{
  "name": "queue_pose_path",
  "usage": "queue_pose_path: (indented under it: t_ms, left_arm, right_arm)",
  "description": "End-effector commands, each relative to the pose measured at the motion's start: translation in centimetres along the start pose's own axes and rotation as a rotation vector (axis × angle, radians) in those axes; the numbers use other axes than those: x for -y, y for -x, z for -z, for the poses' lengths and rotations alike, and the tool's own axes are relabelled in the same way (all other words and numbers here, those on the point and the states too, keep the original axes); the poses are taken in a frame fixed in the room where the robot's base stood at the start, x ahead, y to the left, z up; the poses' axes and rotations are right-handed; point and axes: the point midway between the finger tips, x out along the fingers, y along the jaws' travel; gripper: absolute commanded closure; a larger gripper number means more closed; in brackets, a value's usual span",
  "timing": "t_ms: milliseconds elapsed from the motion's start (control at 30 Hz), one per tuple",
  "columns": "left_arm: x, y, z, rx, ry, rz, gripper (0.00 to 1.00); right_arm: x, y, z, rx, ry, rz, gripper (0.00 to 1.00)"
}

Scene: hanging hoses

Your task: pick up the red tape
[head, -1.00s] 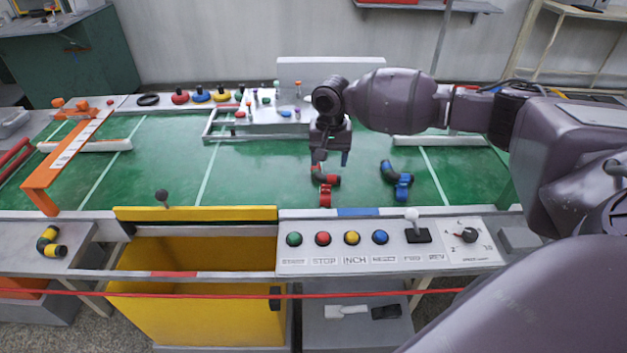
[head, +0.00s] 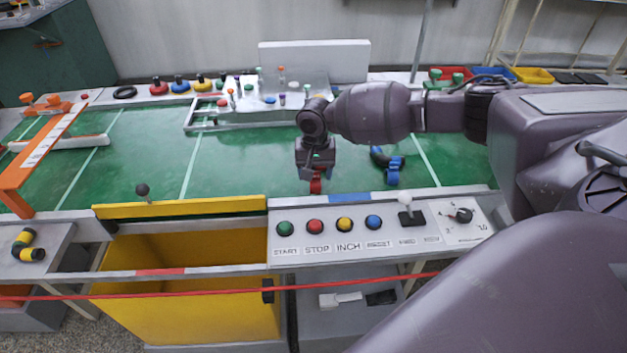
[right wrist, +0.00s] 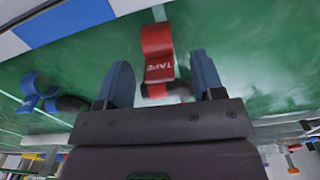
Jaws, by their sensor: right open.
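The red tape (head: 316,186) is a red piece on the green belt, close to the front edge. In the right wrist view the red tape (right wrist: 157,50) carries white "TAPE" lettering, with a dark and red part at its near end. My right gripper (head: 316,174) is over it and hides most of it in the head view. In the right wrist view its two blue-grey fingers (right wrist: 162,82) are apart, one on each side of the near end of the red piece, with gaps visible. My left gripper is not in view.
A blue taped black hose piece (head: 390,167) lies right of my gripper. A button panel (head: 340,236) and yellow bin (head: 190,300) stand in front. A yellow-black hose piece (head: 27,245) lies at left. The belt left of my gripper is clear.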

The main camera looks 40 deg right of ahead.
Motion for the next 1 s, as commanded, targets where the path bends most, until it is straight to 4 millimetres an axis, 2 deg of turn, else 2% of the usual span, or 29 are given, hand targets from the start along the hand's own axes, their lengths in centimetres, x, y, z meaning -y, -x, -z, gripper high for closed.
queue_pose_path:
  t_ms: [33,100,333,667,1000]
  left_arm:
    - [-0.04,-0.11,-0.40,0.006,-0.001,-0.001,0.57]
    - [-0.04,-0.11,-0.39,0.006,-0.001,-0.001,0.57]
    - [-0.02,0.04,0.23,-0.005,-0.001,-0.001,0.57]
    - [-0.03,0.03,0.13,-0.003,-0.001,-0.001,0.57]
    - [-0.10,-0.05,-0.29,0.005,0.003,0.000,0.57]
  right_arm:
    - [-0.06,-0.95,-0.04,0.003,0.000,-0.003,0.38]
    - [-0.04,-1.29,-0.02,0.002,-0.001,-0.002,0.38]
    - [-0.02,-1.15,0.03,-0.001,-0.001,0.001,0.40]
    - [-0.05,-1.17,0.01,0.000,-0.001,0.000,0.90]
    - [-0.05,-1.03,0.02,0.000,-0.001,0.000,0.91]
